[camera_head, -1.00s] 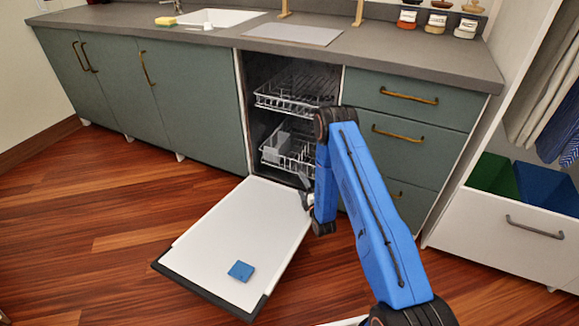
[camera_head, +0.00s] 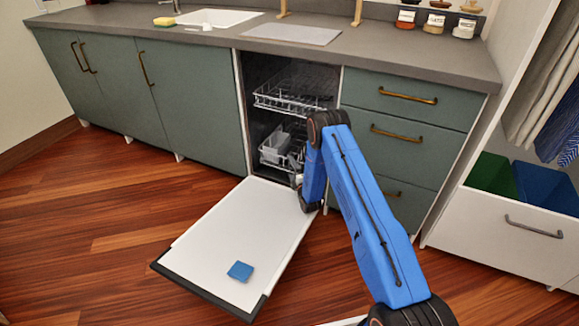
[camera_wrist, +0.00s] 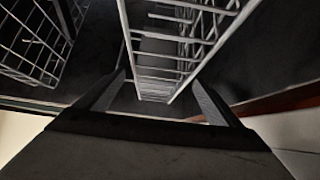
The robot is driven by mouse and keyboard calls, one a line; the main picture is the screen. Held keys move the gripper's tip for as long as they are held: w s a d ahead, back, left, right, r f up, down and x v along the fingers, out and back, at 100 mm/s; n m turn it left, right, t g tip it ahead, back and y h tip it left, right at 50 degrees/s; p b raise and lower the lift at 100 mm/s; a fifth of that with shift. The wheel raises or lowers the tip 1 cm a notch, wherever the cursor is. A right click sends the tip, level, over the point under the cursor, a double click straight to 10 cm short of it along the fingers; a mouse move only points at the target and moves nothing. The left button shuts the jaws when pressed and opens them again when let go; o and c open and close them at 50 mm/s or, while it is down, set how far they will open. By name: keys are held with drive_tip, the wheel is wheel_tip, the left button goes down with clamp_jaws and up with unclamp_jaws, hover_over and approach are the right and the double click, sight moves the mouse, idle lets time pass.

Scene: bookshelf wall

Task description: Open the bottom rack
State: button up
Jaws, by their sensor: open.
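The open dishwasher holds a bottom rack (camera_head: 270,156) of pale wire with a grey basket (camera_head: 275,142) in it. The rack sits inside the cavity, and my arm hides its right part. My gripper (camera_wrist: 159,82) is at the rack's front, mostly hidden behind my wrist in the head view. In the wrist view its two fingers are apart, with pale wire rack (camera_wrist: 160,62) between and beyond them. I cannot tell whether the fingers touch the wire.
The top rack (camera_head: 290,103) is inside above. Drawers (camera_head: 405,135) stand right of the cavity. Wood floor is clear to the left.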

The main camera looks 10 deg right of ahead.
sight(290, 165)
drive_tip(key=shift+w+a, duration=0.15)
drive_tip(key=shift+w, duration=0.7)
drive_tip(key=shift+w+a, duration=0.15)
drive_tip(key=shift+w, duration=0.65)
drive_tip(key=shift+c, duration=0.5)
drive_tip(key=c, duration=1.2)
drive_tip(key=s+a, duration=0.2)
drive_tip(key=s, duration=0.1)
drive_tip(key=s+a, duration=0.3)
drive_tip(key=s, duration=0.1)
drive_tip(key=s+a, duration=0.3)
drive_tip(key=s, duration=0.1)
drive_tip(key=shift+s+a+r, duration=0.15)
drive_tip(key=o, duration=1.3)
drive_tip(key=shift+r, duration=0.1)
